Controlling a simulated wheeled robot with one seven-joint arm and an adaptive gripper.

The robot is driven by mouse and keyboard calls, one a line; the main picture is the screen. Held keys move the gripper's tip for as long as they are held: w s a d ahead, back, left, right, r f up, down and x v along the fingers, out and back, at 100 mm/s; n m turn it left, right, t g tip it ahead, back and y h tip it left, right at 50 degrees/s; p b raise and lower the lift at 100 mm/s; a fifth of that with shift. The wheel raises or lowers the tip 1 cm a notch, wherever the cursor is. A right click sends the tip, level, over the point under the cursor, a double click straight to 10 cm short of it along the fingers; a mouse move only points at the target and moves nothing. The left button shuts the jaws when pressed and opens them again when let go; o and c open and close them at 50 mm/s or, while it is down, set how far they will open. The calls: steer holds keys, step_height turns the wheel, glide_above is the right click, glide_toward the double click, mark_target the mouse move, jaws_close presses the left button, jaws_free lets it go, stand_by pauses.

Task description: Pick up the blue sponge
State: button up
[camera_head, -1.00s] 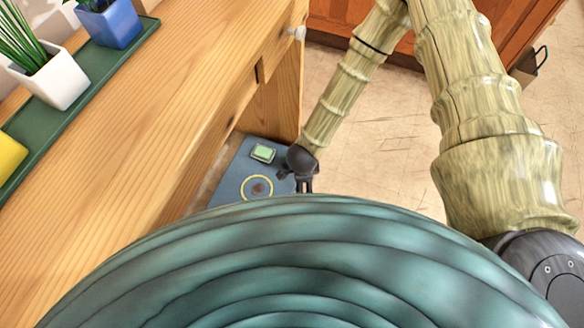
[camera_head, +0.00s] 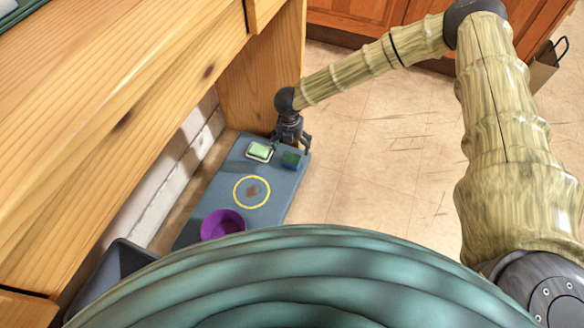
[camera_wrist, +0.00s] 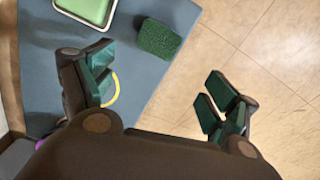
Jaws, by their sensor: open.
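A small dark green, rough-looking block (camera_head: 292,160), sponge-like, lies near the right edge of a blue-grey platform (camera_head: 222,187). It also shows in the wrist view (camera_wrist: 160,38). No plainly blue sponge shows. A light green block (camera_head: 260,149) sits in a white dish beside it on the left; part of it shows at the top of the wrist view (camera_wrist: 92,10). My gripper (camera_head: 291,145) is over the platform's far end, close to the dark green block. In the wrist view my gripper (camera_wrist: 158,82) is open and empty, the dark green block lying beyond the fingertips.
A yellow ring (camera_head: 236,196) surrounds a reddish-brown patch on the platform. A purple bowl (camera_head: 222,222) stands nearer, and a dark grey bin (camera_head: 118,264) is at lower left. A wooden desk (camera_head: 110,110) borders the left. Tiled floor (camera_head: 380,185) is open to the right.

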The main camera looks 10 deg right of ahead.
mark_target(292, 158)
steer(key=shift+w+d+f+m+y+b, duration=0.1)
steer(key=shift+w+f+m+y+b, duration=0.15)
steer(key=shift+w+m, duration=0.25)
steer(key=shift+w+d+f+m+y+b, duration=0.1)
steer(key=shift+w+f+m+b, duration=0.05)
steer(key=shift+w+m+b, duration=0.3)
steer(key=shift+f, duration=0.15)
step_height(292, 158, down, 5)
steer(key=shift+f+b, duration=0.15)
steer(key=shift+b, duration=1.05)
step_height(292, 158, down, 5)
steer(key=b, duration=0.4)
steer(key=shift+c, duration=0.5)
steer(key=c, duration=0.7)
